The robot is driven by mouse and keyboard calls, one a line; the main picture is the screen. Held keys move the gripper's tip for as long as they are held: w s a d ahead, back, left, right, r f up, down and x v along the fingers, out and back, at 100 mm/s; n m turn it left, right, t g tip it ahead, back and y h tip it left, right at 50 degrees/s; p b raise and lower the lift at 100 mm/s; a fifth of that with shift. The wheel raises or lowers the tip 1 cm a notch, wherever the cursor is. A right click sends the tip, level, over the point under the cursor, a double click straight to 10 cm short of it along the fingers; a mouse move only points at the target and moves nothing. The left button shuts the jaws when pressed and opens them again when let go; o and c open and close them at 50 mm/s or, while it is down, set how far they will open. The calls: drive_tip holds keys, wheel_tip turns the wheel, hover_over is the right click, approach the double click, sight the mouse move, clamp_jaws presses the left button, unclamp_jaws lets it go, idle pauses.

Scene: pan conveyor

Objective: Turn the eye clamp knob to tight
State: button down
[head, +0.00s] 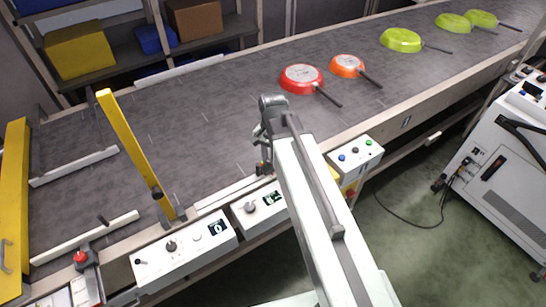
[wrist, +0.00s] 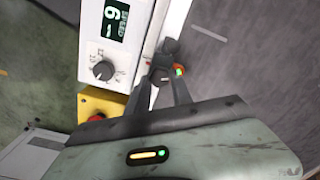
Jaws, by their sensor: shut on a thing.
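My gripper (wrist: 162,80) is shut on a small dark knob (wrist: 161,76) at the conveyor's near side rail, by my reading the eye clamp knob. The fingers cover most of the knob, so its turned position cannot be told. Right beside it is a small sensor eye (wrist: 180,71) with a green light and an orange part. A dark bracket piece (wrist: 170,46) stands just beyond the fingertips. In the head view my gripper (head: 263,158) is down at the rail, partly hidden by my arm.
A speed box with a dial (wrist: 103,70) and a green display (wrist: 115,20) stands beside the gripper. A red button on a yellow box (wrist: 97,116) is close below. Red (head: 301,78), orange (head: 347,65) and green pans (head: 401,40) lie on the belt. A yellow diverter arm (head: 130,145) stands left.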

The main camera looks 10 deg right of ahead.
sight(270, 161)
drive_tip(key=shift+a+m, duration=0.25)
drive_tip(key=shift+m, duration=1.35)
drive_tip(key=shift+w, duration=0.1)
drive_tip(key=c, duration=1.1)
unclamp_jaws()
drive_tip(key=shift+d+r+p, duration=0.1)
drive_tip(key=shift+r+p, duration=0.4)
wheel_tip(270, 161, up, 7)
drive_tip(key=p, duration=0.7)
drive_tip(key=shift+d, duration=0.1)
drive_tip(key=shift+f, duration=0.1)
